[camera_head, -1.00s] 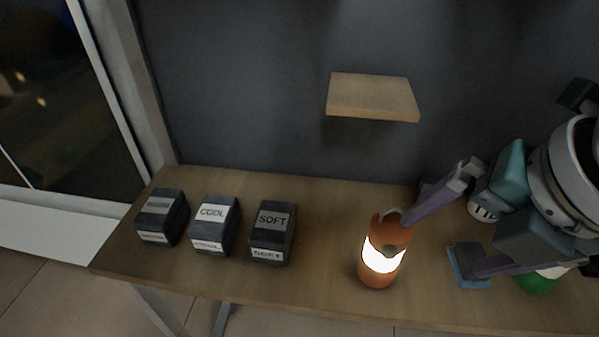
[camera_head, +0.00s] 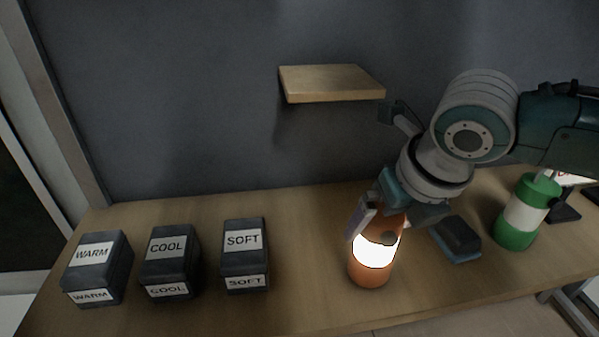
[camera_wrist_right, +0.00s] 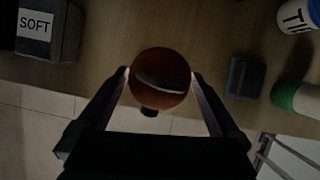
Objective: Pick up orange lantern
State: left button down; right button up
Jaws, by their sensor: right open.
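The orange lantern (camera_head: 371,274) stands upright on the wooden table, its middle band glowing white. In the right wrist view the lantern (camera_wrist_right: 160,76) is seen from above, with its round orange top and dark handle strap between the two fingers. My right gripper (camera_head: 385,230) reaches down over the lantern in the head view, one finger along its left side and the upper part of the lantern partly hidden. In the wrist view the right gripper (camera_wrist_right: 160,100) is open, its fingers on either side of the lantern. My left gripper is not in view.
Dark boxes labelled WARM (camera_head: 95,268), COOL (camera_head: 170,262) and SOFT (camera_head: 245,256) stand left on the table (camera_head: 310,290). A dark blue block (camera_head: 457,240) and a green-and-white canister (camera_head: 526,212) are to the right. A small wooden shelf (camera_head: 332,82) juts from the wall above.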

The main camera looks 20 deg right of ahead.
jog(key=shift+x, duration=1.25)
jog(key=shift+c, duration=0.2)
jog(key=c, duration=1.5)
jog(key=shift+w+r, duration=0.1)
